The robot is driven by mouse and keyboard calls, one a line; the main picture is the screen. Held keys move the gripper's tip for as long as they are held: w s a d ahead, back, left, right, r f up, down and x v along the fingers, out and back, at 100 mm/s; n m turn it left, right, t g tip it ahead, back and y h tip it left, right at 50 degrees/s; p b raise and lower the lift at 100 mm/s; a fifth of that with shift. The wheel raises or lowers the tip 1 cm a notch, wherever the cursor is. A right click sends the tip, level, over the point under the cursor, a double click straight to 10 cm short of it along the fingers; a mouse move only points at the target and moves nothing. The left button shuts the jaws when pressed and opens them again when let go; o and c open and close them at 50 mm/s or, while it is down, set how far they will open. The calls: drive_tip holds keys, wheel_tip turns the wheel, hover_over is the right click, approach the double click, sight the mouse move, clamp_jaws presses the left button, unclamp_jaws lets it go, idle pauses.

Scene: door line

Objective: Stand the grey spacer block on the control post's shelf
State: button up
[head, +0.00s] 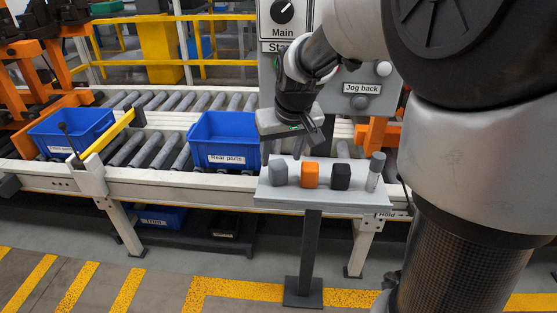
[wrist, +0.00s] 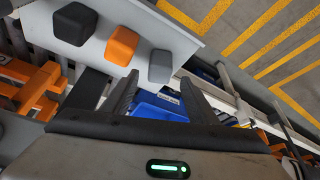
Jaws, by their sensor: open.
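The grey spacer block (head: 278,172) stands on the control post's shelf (head: 330,197), at the left end of a row. My gripper (head: 282,151) is open and empty, above and behind the block, apart from it. In the wrist view the grey block (wrist: 160,66) lies just beyond the spread fingertips (wrist: 157,85), with nothing between the fingers. The orange block (head: 309,174) and the black block (head: 340,176) stand to its right on the shelf. They also show in the wrist view, the orange block (wrist: 123,45) in the middle and the black block (wrist: 75,23) at upper left.
A grey cylinder (head: 375,171) stands upright at the shelf's right end. The panel with a Jog back button (head: 362,102) rises behind. A roller conveyor carries a blue Rear parts bin (head: 222,138) and another blue bin (head: 72,132).

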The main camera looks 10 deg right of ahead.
drive_tip(key=s+r, duration=0.9)
drive_tip(key=s, duration=0.4)
drive_tip(key=s+f+t, duration=0.1)
drive_tip(key=s+f, duration=0.1)
drive_tip(key=s, duration=0.8)
drive_tip(key=shift+m+p, duration=0.35)
drive_tip(key=shift+m, duration=0.05)
drive_tip(key=shift+a, duration=0.1)
